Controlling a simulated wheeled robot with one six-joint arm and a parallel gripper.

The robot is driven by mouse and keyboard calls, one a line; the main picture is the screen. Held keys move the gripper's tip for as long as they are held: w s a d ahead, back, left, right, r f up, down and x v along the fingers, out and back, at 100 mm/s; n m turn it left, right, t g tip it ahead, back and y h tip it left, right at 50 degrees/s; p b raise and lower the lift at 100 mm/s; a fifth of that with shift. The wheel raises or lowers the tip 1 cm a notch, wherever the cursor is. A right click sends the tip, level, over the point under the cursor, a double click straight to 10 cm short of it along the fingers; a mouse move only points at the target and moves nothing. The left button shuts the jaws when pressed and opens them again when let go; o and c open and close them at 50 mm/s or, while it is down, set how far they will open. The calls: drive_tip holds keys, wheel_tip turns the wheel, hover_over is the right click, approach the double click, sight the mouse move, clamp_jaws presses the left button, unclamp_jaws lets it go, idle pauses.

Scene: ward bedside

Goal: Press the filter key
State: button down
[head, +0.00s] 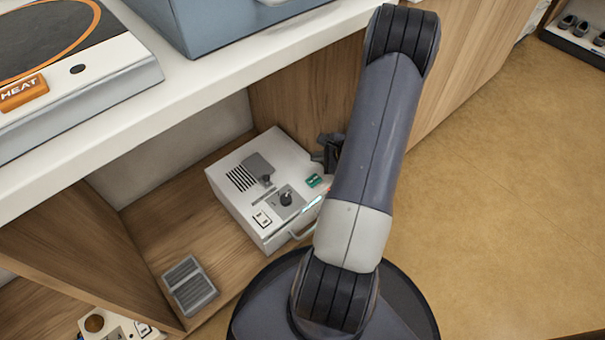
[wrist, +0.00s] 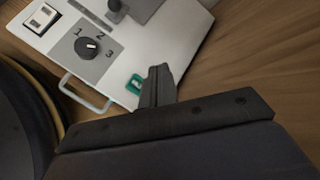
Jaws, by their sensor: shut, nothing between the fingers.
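A white box-shaped device (head: 232,178) sits on the wooden shelf under the counter. A small teal key (head: 316,181) is near the right corner of its top; its label is too small to read. In the wrist view the teal key (wrist: 136,84) lies just left of my fingertips. My gripper (head: 322,154) is shut and empty, at the right edge of the device. In the wrist view my gripper (wrist: 159,70) points over that edge and partly covers the area beside the key. I cannot tell whether it touches the device.
The device also carries a rotary knob (wrist: 91,45) marked 1, 2, 3, a rocker switch (head: 262,217) and a front handle (wrist: 84,96). A grey ribbed block (head: 188,286) lies on the shelf. The white counter (head: 205,85) overhangs above. Open floor (head: 500,210) is at right.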

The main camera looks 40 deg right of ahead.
drive_tip(key=shift+d+f, duration=0.1)
drive_tip(key=shift+d, duration=0.1)
drive_tip(key=shift+f, duration=0.1)
drive_tip(key=b, duration=0.4)
hover_over(317, 181)
wheel_tip(317, 181, down, 7)
drive_tip(key=shift+f+b, duration=0.8)
drive_tip(key=shift+b, duration=0.3)
drive_tip(key=shift+f, duration=0.15)
idle(1.2)
drive_tip(key=shift+f+b, duration=0.3)
drive_tip(key=shift+b, duration=0.4)
